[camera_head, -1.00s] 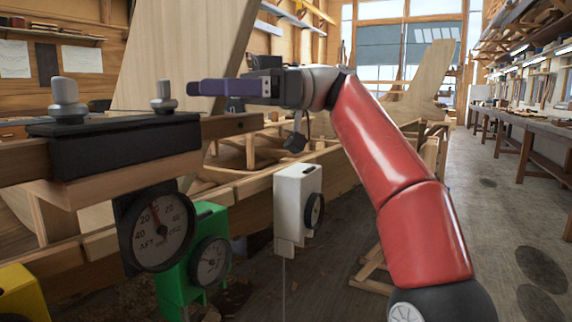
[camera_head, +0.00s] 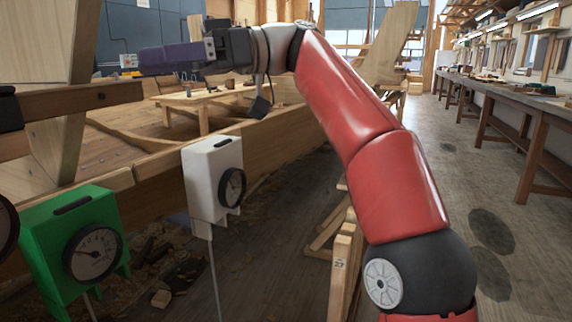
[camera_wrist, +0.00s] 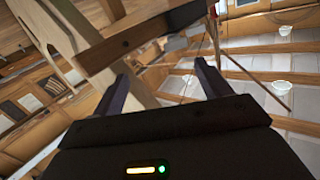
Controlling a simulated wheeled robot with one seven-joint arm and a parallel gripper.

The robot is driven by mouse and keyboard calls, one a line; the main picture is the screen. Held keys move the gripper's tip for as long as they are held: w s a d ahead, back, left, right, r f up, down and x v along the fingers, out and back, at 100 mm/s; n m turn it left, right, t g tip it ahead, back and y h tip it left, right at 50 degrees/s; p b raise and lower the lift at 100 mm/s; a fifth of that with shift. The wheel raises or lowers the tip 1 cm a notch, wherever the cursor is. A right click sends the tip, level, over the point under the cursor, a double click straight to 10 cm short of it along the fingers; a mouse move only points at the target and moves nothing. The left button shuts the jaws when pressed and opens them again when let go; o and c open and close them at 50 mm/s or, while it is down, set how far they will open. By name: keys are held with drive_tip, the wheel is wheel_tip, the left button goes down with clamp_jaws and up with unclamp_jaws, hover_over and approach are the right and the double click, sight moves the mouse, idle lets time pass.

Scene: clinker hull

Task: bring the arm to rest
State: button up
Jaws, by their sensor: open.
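My gripper (camera_head: 150,60) reaches left across the upper left of the head view, with its purple fingers pointing left, above the wooden hull. In the wrist view my gripper (camera_wrist: 160,80) shows two dark fingers standing apart with nothing held between them. My red arm bends from the lower right up to the gripper. In the head view the fingers overlap one another, so their gap is hidden there.
A green dial box (camera_head: 76,245) is at lower left. A wooden beam (camera_head: 75,100) lies left of the gripper. A long workbench (camera_head: 535,112) lines the right; the floor aisle (camera_head: 445,180) is open.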

drive_tip(key=d+f+m+t+h, duration=0.3)
drive_tip(key=f+m+t, duration=0.2)
drive_tip(key=f+m, duration=0.3)
drive_tip(key=d+f+m+t+h, duration=0.25)
drive_tip(key=f+m+t, duration=0.25)
drive_tip(key=f, duration=0.5)
drive_tip(key=s+d+f+m+t+h, duration=0.2)
drive_tip(key=s+d+f+m+h, duration=0.2)
drive_tip(key=d+f, duration=0.8)
drive_tip(key=s+d+f+m+t+h, duration=0.1)
drive_tip(key=s+d+f+m+h, duration=0.4)
drive_tip(key=s+d+f, duration=0.3)
drive_tip(key=d+f, duration=0.3)
drive_tip(key=d, duration=0.2)
drive_tip(key=shift+s+d+f+t, duration=0.25)
drive_tip(key=shift+f+t, duration=0.15)
drive_tip(key=shift+f, duration=0.2)
drive_tip(key=shift+c, duration=0.5)
